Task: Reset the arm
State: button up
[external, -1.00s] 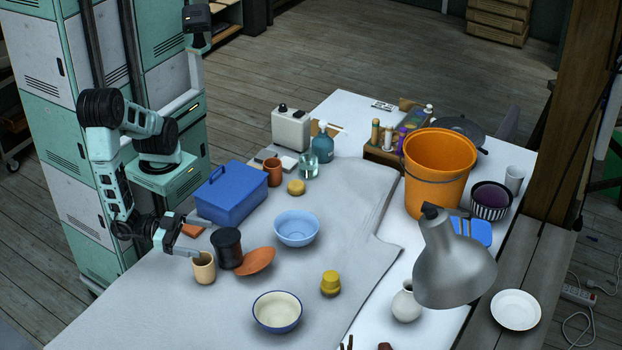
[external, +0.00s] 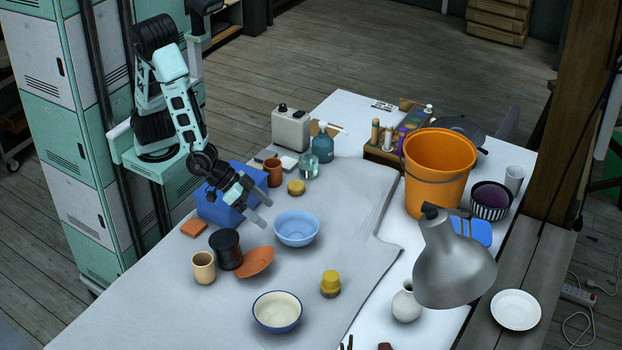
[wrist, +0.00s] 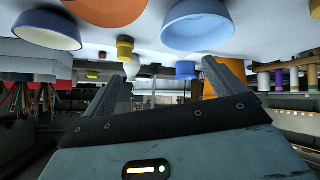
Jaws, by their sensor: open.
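My gripper (external: 264,212) is open and empty. It hangs in front of the blue box (external: 222,207), which my arm partly hides, and to the left of the light blue bowl (external: 297,228). In the wrist view the two fingers (wrist: 170,75) stand apart with nothing between them, and the scene appears upside down. The light blue bowl (wrist: 197,27) shows there above the fingers. My arm is folded up near its column, with the forearm pointing down to the table.
A tan cup (external: 203,268), a black cylinder (external: 226,249), an orange dish (external: 256,262) and a cream bowl (external: 277,312) stand below my gripper. An orange bucket (external: 440,175) and a grey lamp (external: 453,265) are to the right. Bare cloth lies left of the cream bowl.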

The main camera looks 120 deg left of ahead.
jog(key=s+a+r+g+h+p, duration=0.1)
jog(key=s+a+r+g, duration=0.2)
jog(key=a, duration=0.5)
jog(key=s+a+r+g+p, duration=0.2)
jog(key=s+a, duration=0.4)
jog(key=a, duration=0.2)
jog(key=s+a+r+g+p, duration=0.1)
jog(key=s+a, duration=0.3)
jog(key=s, duration=0.5)
jog(key=s+a+r+n+g+h, duration=0.1)
jog(key=s+a+r+g, duration=0.2)
jog(key=s, duration=0.5)
jog(key=shift+s+a+r+p, duration=0.2)
jog(key=shift+s+a+p, duration=0.2)
jog(key=shift+a, duration=0.2)
jog(key=shift+o, duration=0.6)
